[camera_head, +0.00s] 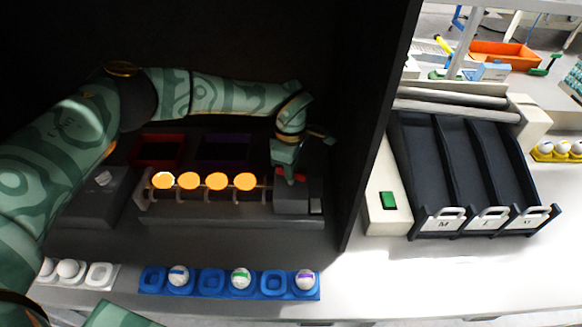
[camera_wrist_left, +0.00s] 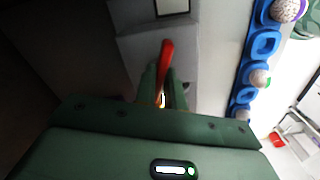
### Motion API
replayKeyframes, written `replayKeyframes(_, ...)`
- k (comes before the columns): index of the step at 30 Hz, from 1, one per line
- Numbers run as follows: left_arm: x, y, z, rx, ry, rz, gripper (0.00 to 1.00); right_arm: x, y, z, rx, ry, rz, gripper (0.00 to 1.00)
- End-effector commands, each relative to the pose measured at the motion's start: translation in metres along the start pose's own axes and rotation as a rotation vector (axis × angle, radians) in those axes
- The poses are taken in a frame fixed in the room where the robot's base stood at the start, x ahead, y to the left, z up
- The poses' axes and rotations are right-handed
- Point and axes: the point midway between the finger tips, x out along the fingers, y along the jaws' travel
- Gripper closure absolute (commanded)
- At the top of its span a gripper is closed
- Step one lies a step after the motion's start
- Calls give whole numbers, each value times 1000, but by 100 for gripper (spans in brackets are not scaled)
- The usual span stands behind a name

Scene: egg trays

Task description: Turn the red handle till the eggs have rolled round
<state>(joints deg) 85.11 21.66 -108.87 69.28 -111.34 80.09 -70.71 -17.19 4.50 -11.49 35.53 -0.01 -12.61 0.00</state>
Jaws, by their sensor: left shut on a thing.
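Several eggs (camera_head: 204,181) glow orange in a row on the candling rack (camera_head: 262,194) inside the dark booth. The red handle (camera_head: 300,177) is at the rack's right end, on a grey box (camera_head: 292,199); it also shows in the left wrist view (camera_wrist_left: 167,56). My left gripper (camera_head: 288,176) reaches in from the left over the rack and is shut on the red handle; its green fingers (camera_wrist_left: 162,88) flank the handle in the wrist view. The fingers partly hide the handle in the head view. My right gripper does not show clearly.
A blue tray (camera_head: 212,284) with marked eggs lies in front, with a white tray (camera_head: 102,275) at its left. A dark red bin (camera_head: 158,150) and a purple bin (camera_head: 224,148) stand behind the rack. The booth wall (camera_head: 365,130) separates black sorting lanes (camera_head: 412,165) at right.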

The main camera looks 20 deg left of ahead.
Motion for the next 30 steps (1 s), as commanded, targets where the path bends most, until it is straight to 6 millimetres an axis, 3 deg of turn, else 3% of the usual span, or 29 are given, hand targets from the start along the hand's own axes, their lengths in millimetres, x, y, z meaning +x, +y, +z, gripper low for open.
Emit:
replayKeyframes(19, -2, 2, 0, 49, 0, 5, 100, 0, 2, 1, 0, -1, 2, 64)
replayKeyframes(21, -2, 2, 0, 49, 0, 5, 72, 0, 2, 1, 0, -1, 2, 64)
replayKeyframes(22, -2, 1, 0, 49, 0, 4, 67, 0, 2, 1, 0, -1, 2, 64)
replayKeyframes(30, -1, 1, 0, 49, 0, 2, 67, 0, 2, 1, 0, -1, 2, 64)
